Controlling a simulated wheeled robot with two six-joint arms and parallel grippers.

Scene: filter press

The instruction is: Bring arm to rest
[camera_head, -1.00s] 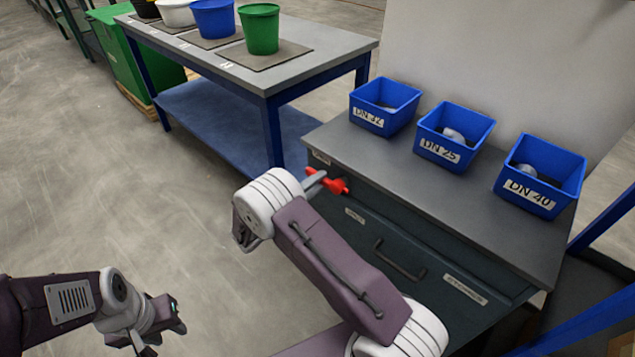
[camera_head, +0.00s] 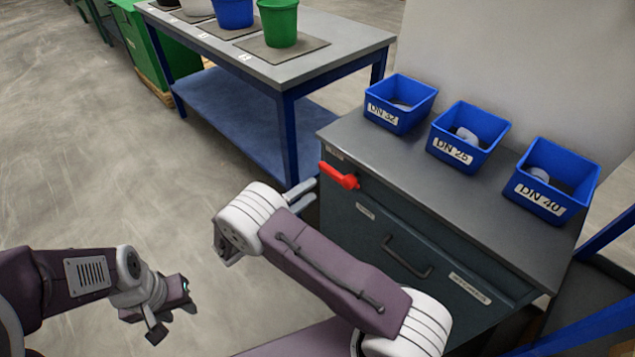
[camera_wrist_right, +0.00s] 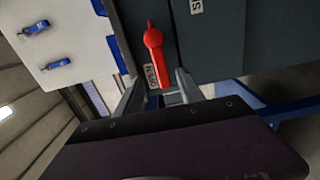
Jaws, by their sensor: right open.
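My right gripper (camera_head: 301,194) is open and empty, left of the dark drawer cabinet (camera_head: 370,235). A red handle (camera_head: 339,176) sits on the cabinet's upper left, beyond the fingertips and apart from them in the head view. In the right wrist view the red handle (camera_wrist_right: 153,50) shows ahead, between and beyond the two grey fingers (camera_wrist_right: 160,88). My left gripper (camera_head: 172,312) hangs over the bare floor at the lower left; its jaws look apart, with nothing seen between them.
Three blue bins, DN 32 (camera_head: 397,107), DN 25 (camera_head: 466,138) and DN 40 (camera_head: 549,185), stand on the cabinet top. A blue-legged table (camera_head: 300,75) with buckets stands behind. The floor at left (camera_head: 90,190) is clear.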

